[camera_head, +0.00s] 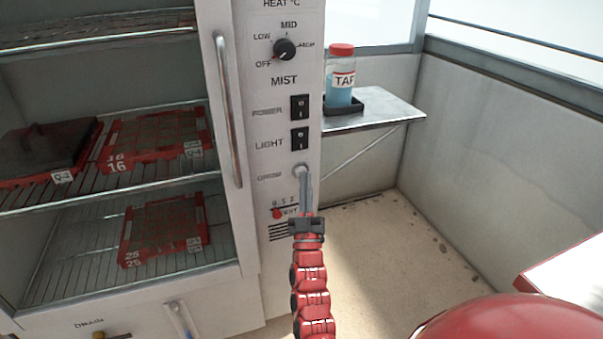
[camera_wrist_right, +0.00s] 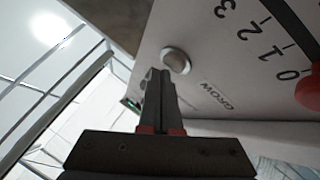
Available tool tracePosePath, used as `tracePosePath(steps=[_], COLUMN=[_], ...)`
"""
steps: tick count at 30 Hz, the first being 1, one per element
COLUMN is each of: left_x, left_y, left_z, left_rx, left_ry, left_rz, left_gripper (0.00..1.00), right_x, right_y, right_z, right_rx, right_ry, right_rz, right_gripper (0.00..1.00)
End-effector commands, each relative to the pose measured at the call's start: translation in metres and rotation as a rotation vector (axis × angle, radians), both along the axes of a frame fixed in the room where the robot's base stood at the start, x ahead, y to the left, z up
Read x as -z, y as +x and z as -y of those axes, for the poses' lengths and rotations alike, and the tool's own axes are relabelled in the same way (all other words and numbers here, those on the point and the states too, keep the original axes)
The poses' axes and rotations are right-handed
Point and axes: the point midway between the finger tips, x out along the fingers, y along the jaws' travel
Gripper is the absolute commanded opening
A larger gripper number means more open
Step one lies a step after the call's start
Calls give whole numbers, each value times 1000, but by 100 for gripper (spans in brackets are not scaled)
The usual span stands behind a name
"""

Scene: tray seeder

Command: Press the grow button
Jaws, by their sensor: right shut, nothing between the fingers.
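The grow button (camera_head: 300,170) is a small round pale button on the white control panel, right of the printed GROW label and below the LIGHT switch. It also shows in the right wrist view (camera_wrist_right: 176,60), as a domed disc beside the word GROW. My right gripper (camera_head: 304,178) is shut and empty, with its fingertips at the button in the head view. In the right wrist view the fingertips (camera_wrist_right: 159,72) lie just beside the button's edge; I cannot tell whether they touch it. My left gripper is not in view.
Above the button are the LIGHT switch (camera_head: 299,139), the POWER switch (camera_head: 299,107) and the MIST knob (camera_head: 285,49). A red slider (camera_head: 277,213) is below. The cabinet door handle (camera_head: 229,110) stands at left. A bottle (camera_head: 341,78) sits on a side shelf (camera_head: 390,112).

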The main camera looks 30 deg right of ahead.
Motion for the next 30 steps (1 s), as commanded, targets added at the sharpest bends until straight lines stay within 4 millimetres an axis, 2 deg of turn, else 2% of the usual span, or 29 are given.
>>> tracePosePath(steps=[30], left_x=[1], left_y=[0], left_z=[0], left_rx=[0], left_ry=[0], left_rz=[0], left_gripper=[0], right_x=[1], right_y=[10], right_z=[2], right_rx=[0], right_ry=[0], right_rz=[-1], right_gripper=[0])
